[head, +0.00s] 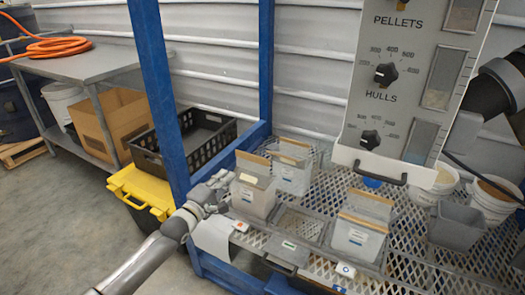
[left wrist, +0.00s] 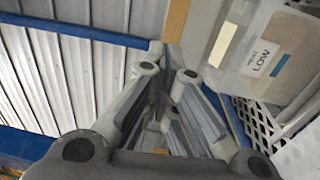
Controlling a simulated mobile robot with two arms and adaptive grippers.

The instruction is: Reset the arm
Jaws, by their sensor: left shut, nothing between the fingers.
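My left arm comes in from the lower left in the head view. Its left gripper (head: 222,182) is shut and empty, at the left edge of the mesh shelf. It is close beside a clear bin with tan contents (head: 255,192); whether they touch I cannot tell. In the left wrist view the fingers (left wrist: 170,62) are together, and a bin with a label reading LOW (left wrist: 268,52) is at the upper right. My right gripper is not in view.
The hopper panel (head: 408,75) with PELLETS and HULLS dials stands at the right. Several bins and buckets are on the mesh shelf (head: 400,245). A blue post (head: 158,100) rises behind my left gripper. A yellow-lidded bin (head: 140,190) and black crate (head: 190,140) stand left.

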